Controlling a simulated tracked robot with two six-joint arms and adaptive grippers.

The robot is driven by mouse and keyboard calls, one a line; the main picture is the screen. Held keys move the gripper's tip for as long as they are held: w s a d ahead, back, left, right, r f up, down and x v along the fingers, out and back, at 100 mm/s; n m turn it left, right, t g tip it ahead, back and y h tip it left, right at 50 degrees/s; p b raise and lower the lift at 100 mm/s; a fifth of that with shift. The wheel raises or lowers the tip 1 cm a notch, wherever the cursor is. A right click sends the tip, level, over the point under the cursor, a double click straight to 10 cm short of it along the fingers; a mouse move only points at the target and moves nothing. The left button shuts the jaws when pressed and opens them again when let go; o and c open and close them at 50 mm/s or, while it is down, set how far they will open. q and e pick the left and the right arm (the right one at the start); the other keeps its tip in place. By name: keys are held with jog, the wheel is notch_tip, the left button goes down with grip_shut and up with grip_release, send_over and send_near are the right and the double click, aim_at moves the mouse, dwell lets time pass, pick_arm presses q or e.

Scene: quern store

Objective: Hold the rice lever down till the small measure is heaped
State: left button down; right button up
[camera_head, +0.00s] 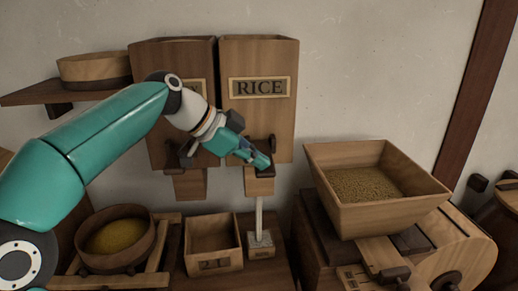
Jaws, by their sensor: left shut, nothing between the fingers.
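The wooden rice bin (258,112) hangs on the wall with a RICE label. My left gripper (262,162) is shut and empty, with its tips at the dark rice lever (272,146) at the bin's bottom, just above the spout (259,185); it partly hides the lever. A thin white stream of rice (259,217) falls from the spout into the small measure (262,252). Pale rice shows at the measure's top; I cannot tell whether it is heaped. My right gripper is out of view.
A larger open wooden box (214,263) stands left of the small measure. A round sieve (118,260) with yellow grain is further left. A wooden hopper (372,216) full of grain stands close on the right. Another bin (146,60) hangs beside the rice bin, partly behind my arm.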

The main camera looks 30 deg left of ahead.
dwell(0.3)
pick_arm(q)
jog(key=shift+d+r+p, duration=0.1)
jog(key=shift+r+p, duration=0.35)
jog(key=shift+r, duration=0.05)
jog(key=r+p, duration=0.1)
jog(key=r, duration=0.1)
jog(key=r+p, duration=0.1)
jog(key=p, duration=0.1)
jog(key=shift+s+d+r, duration=0.2)
jog(key=shift+s+r, duration=0.2)
jog(key=v, duration=0.9)
jog(key=shift+s+a, duration=0.25)
jog(key=shift+f, duration=0.1)
